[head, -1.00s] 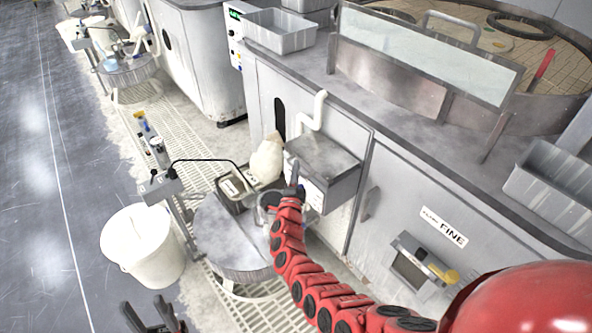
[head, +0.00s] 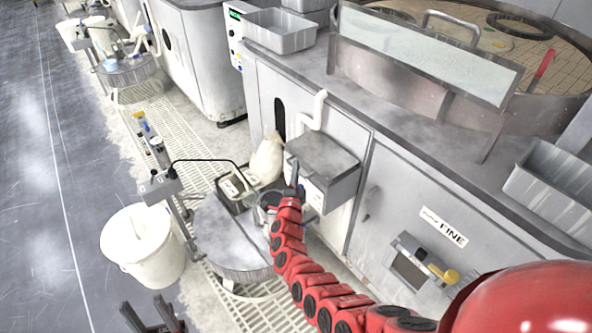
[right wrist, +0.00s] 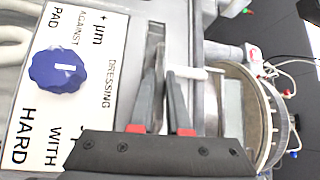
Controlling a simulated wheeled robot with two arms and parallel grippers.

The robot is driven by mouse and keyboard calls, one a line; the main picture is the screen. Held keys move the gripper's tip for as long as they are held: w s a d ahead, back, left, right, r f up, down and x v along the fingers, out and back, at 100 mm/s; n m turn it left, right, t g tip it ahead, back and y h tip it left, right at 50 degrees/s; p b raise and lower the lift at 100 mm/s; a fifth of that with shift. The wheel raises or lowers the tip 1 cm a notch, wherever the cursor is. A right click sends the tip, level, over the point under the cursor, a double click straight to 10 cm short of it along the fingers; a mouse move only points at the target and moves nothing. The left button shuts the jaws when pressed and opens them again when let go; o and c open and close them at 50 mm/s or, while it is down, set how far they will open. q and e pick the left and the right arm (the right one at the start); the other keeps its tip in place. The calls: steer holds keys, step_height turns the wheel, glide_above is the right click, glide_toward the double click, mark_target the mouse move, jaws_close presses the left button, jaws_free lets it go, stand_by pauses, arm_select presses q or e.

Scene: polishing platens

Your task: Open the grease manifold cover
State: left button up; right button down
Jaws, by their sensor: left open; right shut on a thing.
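A grey box (head: 322,158) with a flat, closed-looking top is mounted on the front of the machine. I take it to be the grease manifold, though no label on it can be read. My right gripper (head: 294,184) is at the near left side of this box, at the end of the red arm. In the right wrist view, my right gripper (right wrist: 160,72) is shut on a thin grey part; I cannot tell whether it belongs to the cover. My left gripper (head: 154,318) is open and empty at the bottom edge of the head view, far from the box.
A round grey-topped stand (head: 235,238) is below the right gripper, with a white bucket (head: 142,250) to its left. A white pipe (head: 315,110) runs above the box. A sign with a blue knob (right wrist: 62,70) is in the right wrist view. Floor at far left is clear.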

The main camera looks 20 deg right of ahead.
stand_by(0.5)
steer(key=r+m+p, duration=0.1)
steer(key=r+p, duration=0.1)
steer(key=p, duration=0.1)
steer(key=r+g+p, duration=0.1)
steer(key=r+p, duration=0.1)
steer(key=p, duration=0.1)
steer(key=r+m+g+y+p, duration=0.1)
steer(key=r+p, duration=0.2)
steer(key=shift+d+m+p, duration=0.25)
steer(key=shift+m+p, duration=0.05)
steer(key=w+d+r+m+g+y+p, duration=0.1)
steer(key=w+d+r+p, duration=0.1)
steer(key=d+r+p, duration=0.4)
steer(key=w+d+r+m+g+y+p, duration=0.1)
steer(key=w+d+r+p, duration=0.1)
steer(key=d+r+p, duration=0.3)
steer(key=shift+w+d+r+m+g+p, duration=0.35)
steer(key=shift+d+p, duration=0.25)
steer(key=shift+p, duration=0.55)
steer(key=c, duration=0.9)
jaws_free()
steer(key=shift+s, duration=0.1)
steer(key=shift+a, duration=0.1)
